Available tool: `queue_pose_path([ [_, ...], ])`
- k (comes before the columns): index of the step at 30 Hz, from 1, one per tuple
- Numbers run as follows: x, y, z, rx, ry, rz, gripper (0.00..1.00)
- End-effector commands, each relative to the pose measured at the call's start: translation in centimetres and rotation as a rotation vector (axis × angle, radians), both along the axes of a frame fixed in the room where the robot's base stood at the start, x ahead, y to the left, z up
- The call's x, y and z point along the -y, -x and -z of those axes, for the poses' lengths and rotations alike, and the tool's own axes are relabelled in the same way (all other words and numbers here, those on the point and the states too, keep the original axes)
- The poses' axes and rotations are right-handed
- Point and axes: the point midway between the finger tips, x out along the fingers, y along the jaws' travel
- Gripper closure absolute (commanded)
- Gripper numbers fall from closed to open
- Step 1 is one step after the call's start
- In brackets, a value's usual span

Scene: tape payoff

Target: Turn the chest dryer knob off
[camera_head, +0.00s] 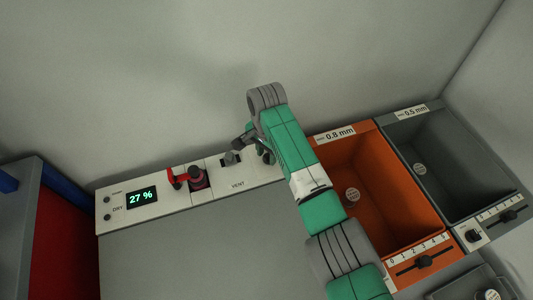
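A pale control panel (145,213) runs along the top edge of a grey chest (190,262). It carries a lit display (141,197) reading 27 %, with DRY written to its left. Right of the display are a red lever-like part (177,179) and a dark knob (195,177) on a red base. Further right, a grey knob (231,158) sits above the word VENT. Which knob is the dryer's is not labelled clearly. My gripper (241,142) is partly hidden by my arm, close to the grey knob; contact and finger opening cannot be made out.
An orange bin (388,168) marked 0.8 mm and a grey bin (468,138) marked 0.5 mm stand right of my arm, each with a numbered slider. A red and blue unit (62,240) stands at far left. A wall rises behind. The grey chest top is clear.

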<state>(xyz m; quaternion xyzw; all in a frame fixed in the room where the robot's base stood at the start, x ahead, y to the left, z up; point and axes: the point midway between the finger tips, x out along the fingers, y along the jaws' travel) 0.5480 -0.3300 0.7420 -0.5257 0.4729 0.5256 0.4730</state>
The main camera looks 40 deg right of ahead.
Motion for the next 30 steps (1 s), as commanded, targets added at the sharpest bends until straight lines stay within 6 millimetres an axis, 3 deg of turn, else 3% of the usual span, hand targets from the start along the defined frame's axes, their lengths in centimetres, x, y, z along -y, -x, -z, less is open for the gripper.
queue_pose_path([
  [2,0.0,0.0,-0.05,0.0,0.0,0.0,0.66],
  [7,0.0,0.0,-0.05,0.0,0.0,0.0,0.98],
  [8,0.0,0.0,-0.05,0.0,0.0,0.0,1.0],
  [20,-0.07,0.13,-0.43,-0.003,-0.002,-0.063,1.0],
  [30,0.0,0.4,-0.51,-0.002,-0.003,-0.334,1.0],
])
